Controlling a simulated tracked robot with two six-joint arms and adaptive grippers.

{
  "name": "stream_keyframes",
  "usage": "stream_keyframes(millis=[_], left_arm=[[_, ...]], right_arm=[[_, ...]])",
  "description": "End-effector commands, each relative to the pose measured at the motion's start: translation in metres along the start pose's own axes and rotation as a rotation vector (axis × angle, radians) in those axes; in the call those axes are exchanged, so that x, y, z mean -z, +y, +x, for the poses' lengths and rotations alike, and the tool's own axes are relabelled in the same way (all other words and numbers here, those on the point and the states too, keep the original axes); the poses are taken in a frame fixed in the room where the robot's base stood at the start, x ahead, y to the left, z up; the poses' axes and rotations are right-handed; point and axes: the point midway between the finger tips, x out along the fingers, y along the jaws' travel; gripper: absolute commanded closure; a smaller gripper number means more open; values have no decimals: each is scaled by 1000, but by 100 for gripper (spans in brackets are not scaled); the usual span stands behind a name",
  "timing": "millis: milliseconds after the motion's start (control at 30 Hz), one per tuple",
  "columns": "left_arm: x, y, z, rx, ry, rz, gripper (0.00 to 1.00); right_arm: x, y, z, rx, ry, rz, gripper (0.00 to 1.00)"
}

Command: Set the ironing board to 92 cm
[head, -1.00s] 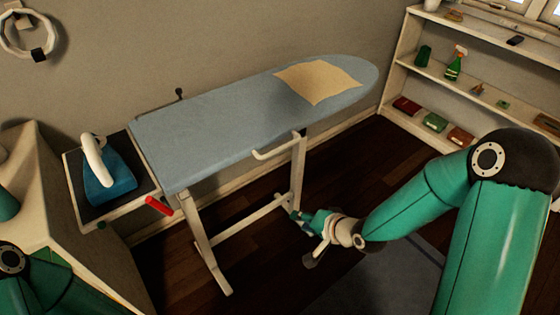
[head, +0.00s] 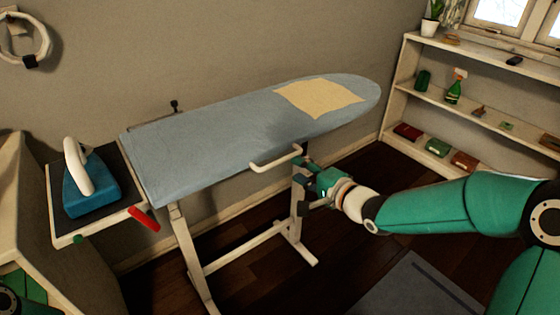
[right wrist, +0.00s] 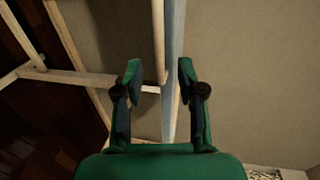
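The ironing board (head: 215,140) has a light blue cover and stands on a pale leg frame (head: 187,255). A white bar handle (head: 275,162) runs below its front edge. A red lever (head: 144,219) sticks out under its left end. My right gripper (head: 308,182) is under the board, just below the handle's right end and in front of a leg. In the right wrist view its fingers (right wrist: 160,75) are apart. The white bar (right wrist: 158,40) and the board's blue edge (right wrist: 173,60) appear between them; contact cannot be told. My left gripper is out of view.
A blue iron (head: 90,190) stands on the dark rest (head: 120,195) at the board's left end. A tan cloth (head: 318,97) lies on the board. A white shelf (head: 440,105) with small items stands at the right. A grey mat (head: 415,290) lies on the floor.

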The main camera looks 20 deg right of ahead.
Motion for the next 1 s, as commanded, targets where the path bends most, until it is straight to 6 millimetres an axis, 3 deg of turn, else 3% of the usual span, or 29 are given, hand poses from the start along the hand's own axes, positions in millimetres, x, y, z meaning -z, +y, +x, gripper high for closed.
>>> stream_keyframes(millis=[200,400,833,867,1000], left_arm=[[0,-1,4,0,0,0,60],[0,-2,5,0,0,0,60],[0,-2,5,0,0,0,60],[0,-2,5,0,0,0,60],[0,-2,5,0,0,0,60]], right_arm=[[-1,1,47,0,-2,-2,61],[0,0,73,0,-1,-1,61],[0,0,83,-1,1,0,61],[1,0,83,-1,1,0,62],[1,0,83,-1,1,0,86]])
